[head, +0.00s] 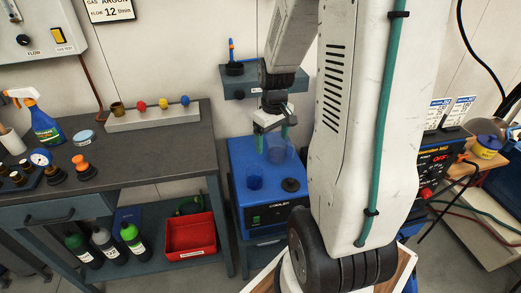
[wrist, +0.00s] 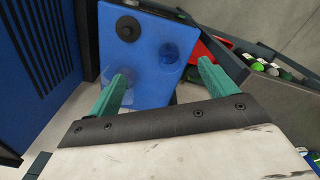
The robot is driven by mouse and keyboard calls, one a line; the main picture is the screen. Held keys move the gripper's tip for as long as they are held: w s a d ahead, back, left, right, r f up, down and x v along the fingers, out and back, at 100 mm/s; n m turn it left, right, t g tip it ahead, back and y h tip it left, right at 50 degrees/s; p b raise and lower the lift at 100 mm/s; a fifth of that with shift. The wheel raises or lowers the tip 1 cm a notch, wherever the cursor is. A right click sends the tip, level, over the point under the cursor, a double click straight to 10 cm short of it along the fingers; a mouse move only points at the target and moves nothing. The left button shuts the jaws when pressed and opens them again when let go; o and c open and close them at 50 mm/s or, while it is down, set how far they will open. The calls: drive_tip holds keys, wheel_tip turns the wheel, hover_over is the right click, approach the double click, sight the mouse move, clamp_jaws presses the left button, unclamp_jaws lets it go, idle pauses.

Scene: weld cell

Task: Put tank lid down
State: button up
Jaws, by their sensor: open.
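The blue cooler (head: 262,216) stands under my arm, right of the workbench. A round black lid with a small knob (head: 290,185) lies on its top, near the front right; it also shows in the wrist view (wrist: 128,28). Left of it is a darker blue round spot (head: 254,182), an opening or a cup; I cannot tell which. A see-through bluish vessel (head: 279,151) is behind, near my gripper. My gripper (head: 271,139) is above the back of the cooler top. Its green fingers are apart in the wrist view (wrist: 160,78), with nothing held between them and the lid beyond them.
The workbench (head: 150,160) at left carries a spray bottle (head: 42,122), a gauge and coloured knobs on a rack. A red bin (head: 190,235) and several bottles are on its lower shelf. A small wall shelf (head: 262,86) is behind my gripper. A welding machine (head: 440,155) stands at right.

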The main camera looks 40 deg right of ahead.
drive_tip(key=s+a+r, duration=0.5)
drive_tip(key=a+r, duration=0.7)
drive_tip(key=a, duration=0.2)
drive_tip(key=s+a+r, duration=0.5)
drive_tip(key=s+a, duration=0.2)
drive_tip(key=s, duration=0.3)
drive_tip(key=shift+a+n+t, duration=0.15)
drive_tip(key=shift+n+t, duration=0.15)
drive_tip(key=shift+t, duration=0.1)
